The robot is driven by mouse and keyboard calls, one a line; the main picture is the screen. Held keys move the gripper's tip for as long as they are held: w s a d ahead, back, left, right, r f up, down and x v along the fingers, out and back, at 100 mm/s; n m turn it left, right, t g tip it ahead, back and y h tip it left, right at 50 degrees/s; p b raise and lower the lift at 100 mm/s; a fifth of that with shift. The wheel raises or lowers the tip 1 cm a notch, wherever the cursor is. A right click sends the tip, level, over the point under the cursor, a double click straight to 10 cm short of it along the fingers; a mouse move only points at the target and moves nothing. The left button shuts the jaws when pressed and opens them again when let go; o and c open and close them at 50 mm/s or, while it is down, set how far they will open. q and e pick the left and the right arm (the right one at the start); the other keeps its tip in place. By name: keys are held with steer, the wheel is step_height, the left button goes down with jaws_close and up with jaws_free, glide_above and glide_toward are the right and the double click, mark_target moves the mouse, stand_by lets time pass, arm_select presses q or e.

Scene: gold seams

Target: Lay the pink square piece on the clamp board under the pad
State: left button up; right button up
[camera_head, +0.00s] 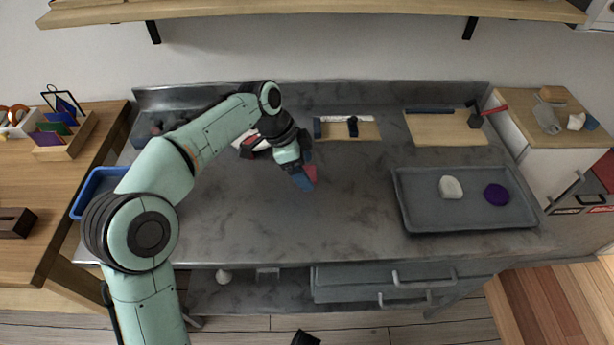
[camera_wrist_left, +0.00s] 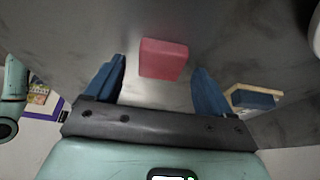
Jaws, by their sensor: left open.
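The pink square piece (camera_wrist_left: 163,59) lies ahead of my left gripper in the left wrist view, centred between the blue fingers and apart from both. In the head view the piece (camera_head: 312,172) is partly hidden behind the blue fingertips. My left gripper (camera_head: 303,178) is open, low over the middle of the grey bench; its fingers (camera_wrist_left: 160,82) stand wide apart. A wooden board (camera_head: 440,128) at the back right has a dark bar and a small dark fixture with a red lever, likely the clamp board. Its pad is too small to make out. My right gripper is not seen.
A smaller board (camera_head: 365,132) with a white strip and dark blocks stands at the back middle. A grey tray (camera_head: 440,218) at the right holds a white and a purple piece. A blue bin (camera_head: 92,190) is at the left. The bench's front middle is clear.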

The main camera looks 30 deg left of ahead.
arm_select(q)
steer(key=shift+d+f, duration=0.15)
steer(key=shift+f, duration=0.2)
steer(key=shift+r, duration=0.15)
steer(key=c, duration=1.3)
